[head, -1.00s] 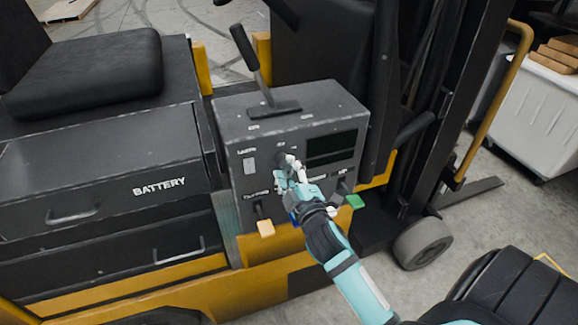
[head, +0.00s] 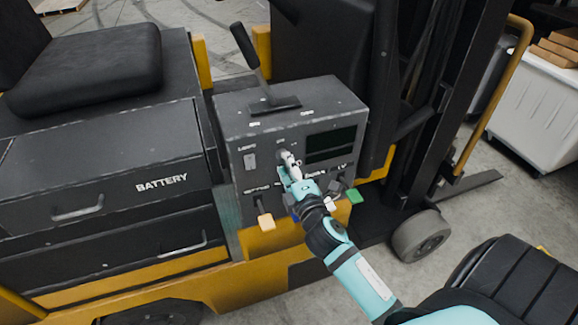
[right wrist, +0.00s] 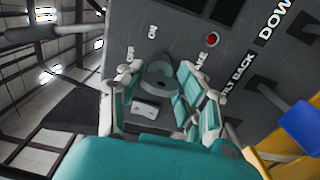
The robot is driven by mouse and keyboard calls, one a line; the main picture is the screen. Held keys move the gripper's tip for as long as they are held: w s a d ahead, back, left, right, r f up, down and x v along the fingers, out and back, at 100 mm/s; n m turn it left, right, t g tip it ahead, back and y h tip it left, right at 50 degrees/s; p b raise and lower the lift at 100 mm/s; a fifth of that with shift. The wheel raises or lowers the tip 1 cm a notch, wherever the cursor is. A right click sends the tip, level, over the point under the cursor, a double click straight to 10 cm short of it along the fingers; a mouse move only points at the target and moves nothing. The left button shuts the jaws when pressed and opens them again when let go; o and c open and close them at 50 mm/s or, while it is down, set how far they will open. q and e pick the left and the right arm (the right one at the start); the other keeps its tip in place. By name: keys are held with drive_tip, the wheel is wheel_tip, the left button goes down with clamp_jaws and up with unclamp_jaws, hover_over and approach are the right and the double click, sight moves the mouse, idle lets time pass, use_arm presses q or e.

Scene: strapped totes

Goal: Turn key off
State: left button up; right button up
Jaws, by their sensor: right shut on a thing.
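The dark control box (head: 235,125) of the forklift faces me, with a lever on top and switches on its front. The key switch (right wrist: 158,78) is a round grey part on this panel, beside the OFF and ON lettering in the right wrist view. My right gripper (head: 287,162) is at the key switch, left of the dark display. In the right wrist view its fingers (right wrist: 156,88) stand on both sides of the switch and hold it. The gripper hides most of the key in the head view. My left gripper is out of view.
Below the key are small levers with a yellow-orange tip (head: 266,222), a green tip (head: 353,195) and a blue tip (right wrist: 302,124). The battery drawer (head: 100,185) and seat (head: 85,70) are at left. The mast (head: 455,100) stands at right.

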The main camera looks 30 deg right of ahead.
drive_tip(key=o, duration=1.2)
drive_tip(key=v, duration=1.2)
drive_tip(key=shift+f, duration=0.1)
